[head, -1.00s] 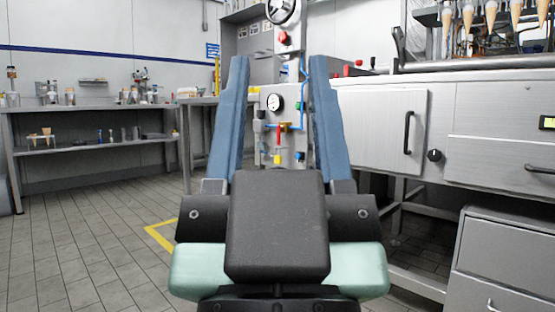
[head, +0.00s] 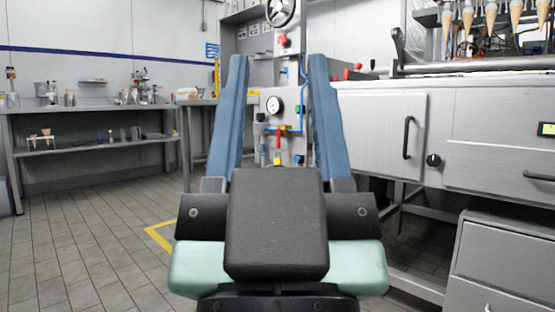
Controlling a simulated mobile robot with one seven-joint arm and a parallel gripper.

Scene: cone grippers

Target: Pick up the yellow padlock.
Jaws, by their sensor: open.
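A small yellow item (head: 277,161), which looks like the padlock, shows low on a grey valve panel (head: 286,115) ahead, just below a red handle. It is small and its lower part is hidden behind the dark body of my gripper, so its shape is hard to make out. My gripper (head: 278,62) reaches forward with its two long blue fingers wide apart and nothing between them. The panel and the yellow item show in the gap between the fingers, farther away and apart from them.
A pressure gauge (head: 273,105), blue pipes and a handwheel (head: 281,10) are on the panel. A white cabinet (head: 380,133) and grey drawers (head: 505,255) stand close on the right. A metal shelf table (head: 90,106) is at the left. The tiled floor at left is clear.

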